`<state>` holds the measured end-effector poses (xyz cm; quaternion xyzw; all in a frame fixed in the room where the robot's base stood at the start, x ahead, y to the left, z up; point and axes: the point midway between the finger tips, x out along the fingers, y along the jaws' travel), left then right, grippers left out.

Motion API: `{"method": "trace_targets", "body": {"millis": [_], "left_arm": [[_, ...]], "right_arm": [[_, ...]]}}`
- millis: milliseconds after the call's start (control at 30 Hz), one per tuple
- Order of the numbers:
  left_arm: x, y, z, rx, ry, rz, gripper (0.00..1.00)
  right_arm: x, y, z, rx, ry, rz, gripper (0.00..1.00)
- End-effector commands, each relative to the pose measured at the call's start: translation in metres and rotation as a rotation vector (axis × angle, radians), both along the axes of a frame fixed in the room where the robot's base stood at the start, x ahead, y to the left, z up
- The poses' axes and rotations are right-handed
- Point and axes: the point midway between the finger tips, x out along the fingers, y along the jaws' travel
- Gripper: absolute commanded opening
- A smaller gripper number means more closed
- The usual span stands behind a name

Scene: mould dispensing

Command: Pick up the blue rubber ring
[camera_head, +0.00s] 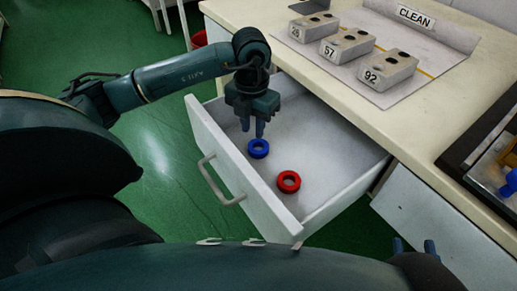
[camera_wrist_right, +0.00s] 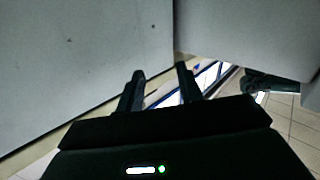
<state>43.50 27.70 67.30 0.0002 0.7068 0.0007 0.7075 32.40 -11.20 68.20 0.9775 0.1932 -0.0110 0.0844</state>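The blue rubber ring (camera_head: 258,149) lies flat on the floor of the open white drawer (camera_head: 325,141), near the drawer's front panel. My left gripper (camera_head: 253,130) points down just above the blue ring. Its fingers are apart with nothing between them, and the tips look close to the ring's far side. Whether they touch it I cannot tell. My right gripper (camera_head: 414,246) is low at the bottom right of the head view, outside the drawer. In the right wrist view its fingers (camera_wrist_right: 160,80) are apart and empty.
A red ring (camera_head: 289,182) lies in the drawer, right of the blue one. The drawer front has a metal handle (camera_head: 218,182). Grey mould blocks (camera_head: 389,70) stand on the counter by a CLEAN sign (camera_head: 416,18). A dark-edged tray (camera_head: 470,160) is at the right.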

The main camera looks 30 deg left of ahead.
Motion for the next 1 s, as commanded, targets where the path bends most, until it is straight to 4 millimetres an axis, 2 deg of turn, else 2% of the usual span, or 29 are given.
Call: {"method": "trace_targets", "body": {"millis": [100,300,600,900,1000], "left_arm": [[-0.002,0.002,-0.022,0.000,0.004,0.001,0.25],[-0.002,0.002,-0.045,-0.001,0.003,0.000,0.25],[-0.001,0.002,-0.047,-0.001,0.001,-0.001,0.24],[-0.001,0.002,-0.047,-0.001,0.001,0.000,0.00],[-0.001,0.002,-0.047,-0.001,0.001,0.000,0.00]], "right_arm": [[0.000,0.002,-0.004,0.002,-0.045,0.012,0.36],[-0.001,0.006,-0.001,0.007,-0.107,0.029,0.36],[-0.001,0.007,0.001,0.009,-0.116,0.031,0.36],[-0.001,0.006,0.000,0.009,-0.116,0.031,0.36],[-0.001,0.006,0.001,0.009,-0.116,0.031,0.36]]}}
